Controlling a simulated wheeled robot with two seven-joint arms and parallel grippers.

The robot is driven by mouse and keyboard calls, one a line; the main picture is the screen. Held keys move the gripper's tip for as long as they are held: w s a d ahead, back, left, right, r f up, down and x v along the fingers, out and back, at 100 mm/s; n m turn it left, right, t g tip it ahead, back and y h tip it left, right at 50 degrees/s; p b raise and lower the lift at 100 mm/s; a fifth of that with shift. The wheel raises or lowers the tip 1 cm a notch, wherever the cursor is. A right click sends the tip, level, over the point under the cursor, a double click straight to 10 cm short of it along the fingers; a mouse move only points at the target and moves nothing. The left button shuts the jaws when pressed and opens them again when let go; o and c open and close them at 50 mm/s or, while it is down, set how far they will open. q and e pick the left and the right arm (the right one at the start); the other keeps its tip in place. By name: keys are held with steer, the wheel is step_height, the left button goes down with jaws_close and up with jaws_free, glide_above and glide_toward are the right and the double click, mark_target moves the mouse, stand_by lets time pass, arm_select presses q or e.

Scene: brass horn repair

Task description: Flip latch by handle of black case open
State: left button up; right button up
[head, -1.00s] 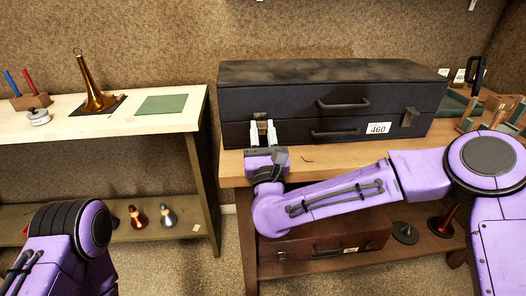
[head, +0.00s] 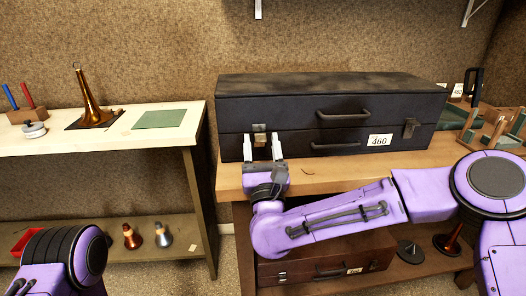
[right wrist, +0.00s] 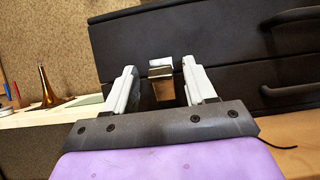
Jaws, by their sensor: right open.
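The black case (head: 290,110) lies closed on the wooden bench, with two handles on its front and a white tag reading 460 (head: 380,140). A left latch (head: 259,135) and a right latch (head: 410,127) sit on its front. My right gripper (head: 262,146) is open in front of the left latch. In the right wrist view the left latch (right wrist: 162,72) shows between the two white fingers (right wrist: 164,88), its upper part shiny and its lower part brass-coloured. I cannot tell whether a finger touches it. My left gripper is out of view; only part of my left arm shows.
The wooden bench (head: 300,178) has a narrow free strip before the case. A brown case (head: 320,258) lies on its lower shelf. Wooden racks (head: 490,125) stand right of the black case. A pale table (head: 160,143) at left holds a brass horn bell (head: 92,105).

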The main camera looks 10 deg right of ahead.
steer(key=b+v, duration=0.3)
steer(key=v, duration=0.7)
steer(key=shift+f+b, duration=0.15)
steer(key=shift+b, duration=0.15)
